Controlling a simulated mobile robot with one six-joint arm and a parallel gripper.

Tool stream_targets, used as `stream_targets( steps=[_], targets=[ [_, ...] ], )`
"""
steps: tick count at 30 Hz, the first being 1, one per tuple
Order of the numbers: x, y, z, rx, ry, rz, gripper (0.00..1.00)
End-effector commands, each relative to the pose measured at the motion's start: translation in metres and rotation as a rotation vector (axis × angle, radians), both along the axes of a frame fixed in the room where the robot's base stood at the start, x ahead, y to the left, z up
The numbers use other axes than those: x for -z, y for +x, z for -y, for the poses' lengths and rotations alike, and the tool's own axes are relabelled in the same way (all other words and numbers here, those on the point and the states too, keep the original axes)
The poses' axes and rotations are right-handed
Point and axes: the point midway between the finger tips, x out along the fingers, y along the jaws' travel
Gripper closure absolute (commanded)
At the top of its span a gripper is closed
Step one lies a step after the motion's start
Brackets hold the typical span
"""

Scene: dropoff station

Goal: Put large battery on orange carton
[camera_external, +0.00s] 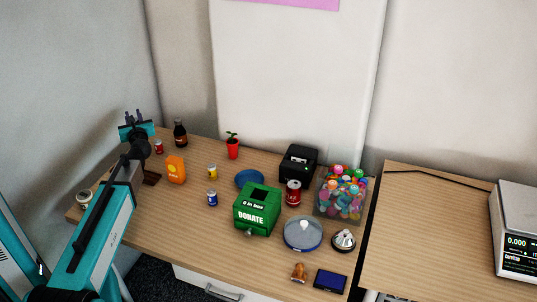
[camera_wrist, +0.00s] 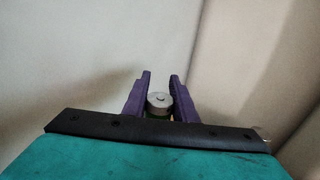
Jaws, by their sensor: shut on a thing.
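My gripper (camera_external: 134,117) is raised at the far left of the desk, up and to the left of the orange carton (camera_external: 176,170). In the wrist view its two purple fingers (camera_wrist: 160,92) are closed around the large battery (camera_wrist: 158,101). The battery shows a round grey metal end and a little green below it. In the external view the battery is too small or hidden to make out. The orange carton stands upright on the desk, just right of my arm, and is out of the wrist view.
A dark bottle (camera_external: 180,133) and a red can (camera_external: 158,147) stand near the carton. To its right are a yellow can (camera_external: 212,172), a blue can (camera_external: 212,198) and a red plant pot (camera_external: 232,150). A green donation box (camera_external: 257,212) stands mid-desk. Bare desk (camera_external: 165,225) lies in front.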

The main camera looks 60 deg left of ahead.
Motion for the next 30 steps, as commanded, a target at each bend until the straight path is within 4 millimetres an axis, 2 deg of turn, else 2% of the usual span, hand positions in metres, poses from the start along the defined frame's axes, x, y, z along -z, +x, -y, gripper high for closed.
stream_targets(
  steps=[11, 18, 23, 26, 30],
  targets=[
    [-0.018, -0.021, 0.052, -0.222, 0.011, -0.001, 1.0],
    [-0.032, -0.022, 0.099, -0.341, 0.019, 0.001, 1.0],
    [-0.042, -0.01, 0.134, -0.379, 0.025, 0.005, 1.0],
    [-0.048, 0.006, 0.152, -0.366, 0.028, 0.008, 1.0],
    [-0.056, 0.037, 0.173, -0.311, 0.03, 0.012, 1.0]
  ],
)
